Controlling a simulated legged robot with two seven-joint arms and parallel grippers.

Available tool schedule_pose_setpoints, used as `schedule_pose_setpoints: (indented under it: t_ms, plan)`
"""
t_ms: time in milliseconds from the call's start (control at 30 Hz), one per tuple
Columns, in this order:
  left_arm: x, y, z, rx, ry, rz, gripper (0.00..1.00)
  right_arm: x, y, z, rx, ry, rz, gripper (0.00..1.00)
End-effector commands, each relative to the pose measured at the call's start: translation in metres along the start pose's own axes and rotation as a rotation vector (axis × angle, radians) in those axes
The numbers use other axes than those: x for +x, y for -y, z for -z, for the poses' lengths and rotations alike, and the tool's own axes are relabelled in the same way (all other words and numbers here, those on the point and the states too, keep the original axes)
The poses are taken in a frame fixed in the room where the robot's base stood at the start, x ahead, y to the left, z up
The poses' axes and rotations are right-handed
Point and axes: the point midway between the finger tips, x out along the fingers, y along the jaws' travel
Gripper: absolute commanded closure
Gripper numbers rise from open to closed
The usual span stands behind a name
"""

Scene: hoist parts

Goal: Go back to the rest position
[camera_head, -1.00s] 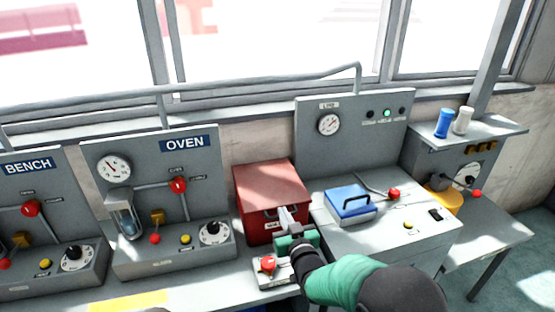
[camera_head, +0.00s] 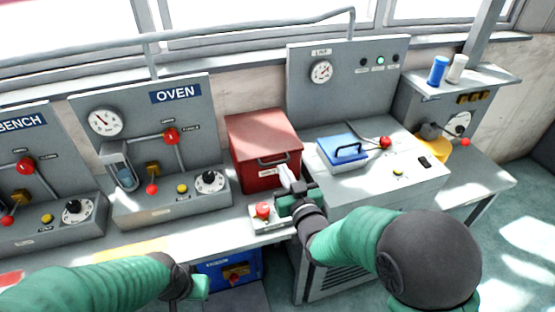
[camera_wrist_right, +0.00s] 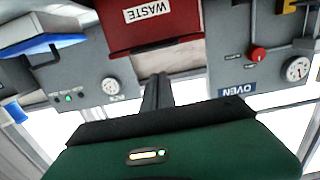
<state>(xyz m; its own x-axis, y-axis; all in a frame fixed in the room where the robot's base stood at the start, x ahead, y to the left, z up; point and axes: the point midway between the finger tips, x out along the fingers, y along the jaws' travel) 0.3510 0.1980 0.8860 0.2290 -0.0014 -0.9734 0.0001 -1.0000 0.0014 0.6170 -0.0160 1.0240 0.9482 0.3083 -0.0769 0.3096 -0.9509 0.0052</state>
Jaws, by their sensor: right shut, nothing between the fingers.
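My right gripper (camera_head: 286,177) is shut and empty in front of the red waste box (camera_head: 262,138). Its fingers hide a little of the box's front near the handle, and I cannot tell whether they touch it. In the right wrist view the shut fingers (camera_wrist_right: 157,92) point toward the box, marked WASTE (camera_wrist_right: 148,22), which appears upside down. My left gripper (camera_head: 199,287) is at the bottom of the head view, in front of the bench edge. Its fingers cannot be made out.
A red button box (camera_head: 263,212) sits just left of my right gripper. The oven panel (camera_head: 150,130) stands to the left. A grey station with a blue-lidded hatch (camera_head: 343,152) is to the right. A blue box (camera_head: 231,271) is below the bench. Open floor shows at the right.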

Motion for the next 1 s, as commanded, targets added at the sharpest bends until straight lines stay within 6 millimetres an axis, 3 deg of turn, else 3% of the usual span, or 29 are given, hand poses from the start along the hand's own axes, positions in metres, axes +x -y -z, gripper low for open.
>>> schedule_pose_setpoints:
  t_ms: [200,633,767,867,967,1000]
  plan:
    - [0.003,0.0,0.0,0.0,-0.001,0.0,0.81,-0.022,-0.001,-0.003,0.0,-0.003,-0.001,1.0]
    - [0.002,0.0,0.0,0.0,-0.001,0.0,0.81,-0.023,-0.001,-0.003,0.0,-0.001,-0.002,1.0]
    - [-0.006,0.0,0.002,0.0,-0.001,0.0,0.81,-0.034,-0.019,-0.013,0.005,0.117,-0.035,1.0]
    - [-0.017,0.0,0.004,0.0,-0.001,0.0,0.81,-0.068,-0.051,-0.04,0.026,0.357,-0.097,1.0]
    - [-0.029,0.0,0.007,0.0,-0.001,0.0,0.81,-0.132,-0.08,-0.073,0.074,0.661,-0.165,1.0]
    - [-0.033,0.0,0.008,0.0,-0.001,0.0,0.81,-0.163,-0.086,-0.085,0.098,0.78,-0.188,1.0]
